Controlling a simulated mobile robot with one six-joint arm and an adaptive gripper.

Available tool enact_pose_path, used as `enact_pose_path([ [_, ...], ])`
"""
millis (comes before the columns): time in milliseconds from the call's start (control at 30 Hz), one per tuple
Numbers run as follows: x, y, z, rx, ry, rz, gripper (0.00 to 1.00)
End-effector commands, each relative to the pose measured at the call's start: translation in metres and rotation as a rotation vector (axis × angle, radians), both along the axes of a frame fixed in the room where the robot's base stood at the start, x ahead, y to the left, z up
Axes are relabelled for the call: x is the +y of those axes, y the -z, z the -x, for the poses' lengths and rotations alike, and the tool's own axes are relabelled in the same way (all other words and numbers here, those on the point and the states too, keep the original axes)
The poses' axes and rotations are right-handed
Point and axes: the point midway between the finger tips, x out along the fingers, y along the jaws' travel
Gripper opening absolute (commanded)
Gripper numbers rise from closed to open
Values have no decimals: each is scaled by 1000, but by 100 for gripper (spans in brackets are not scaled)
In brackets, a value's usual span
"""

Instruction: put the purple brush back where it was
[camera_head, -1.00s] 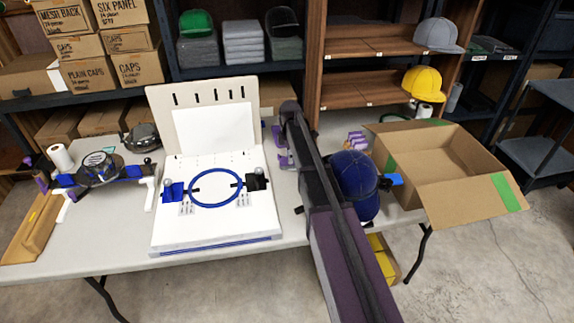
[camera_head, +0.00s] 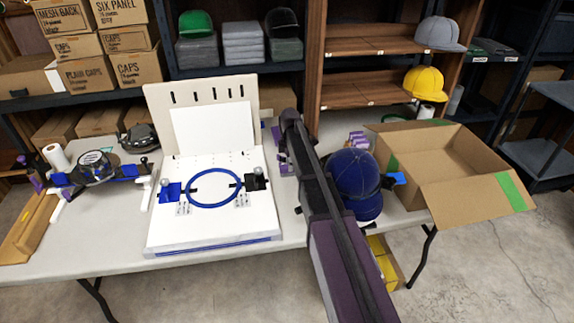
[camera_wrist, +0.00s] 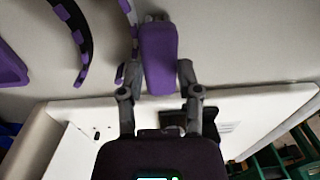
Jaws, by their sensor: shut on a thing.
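In the wrist view, my gripper (camera_wrist: 158,82) is shut on the purple brush (camera_wrist: 158,52), its fingers on either side of the purple body. The brush is held over a pale surface, by the edge of a white board (camera_wrist: 70,150). Whether the brush touches the surface cannot be told. In the head view my own arm runs across the middle of the table and hides most of the gripper. A small purple patch (camera_head: 277,134) shows just left of the arm's far end; I cannot tell whether it is the brush.
Black strips with purple blocks (camera_wrist: 82,45) curve left of the brush. The white hooping board (camera_head: 215,222) with a blue ring (camera_head: 215,188) stands left of my arm. A blue cap (camera_head: 355,180) and an open cardboard box (camera_head: 480,180) are to the right.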

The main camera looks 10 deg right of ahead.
Motion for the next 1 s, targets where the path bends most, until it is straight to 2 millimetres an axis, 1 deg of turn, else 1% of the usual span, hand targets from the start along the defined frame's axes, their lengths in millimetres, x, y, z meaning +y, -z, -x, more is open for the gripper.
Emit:
enact_pose_path([
  [67,0,3,0,0,0,0,0],
  [100,0,3,0,0,0,0,50],
  [167,0,2,0,0,0,0,68],
  [200,0,2,0,0,0,0,79],
  [667,0,1,0,0,0,0,79],
  [867,0,-6,0,0,0,0,79],
  [1000,-1,-15,-1,0,1,0,79],
])
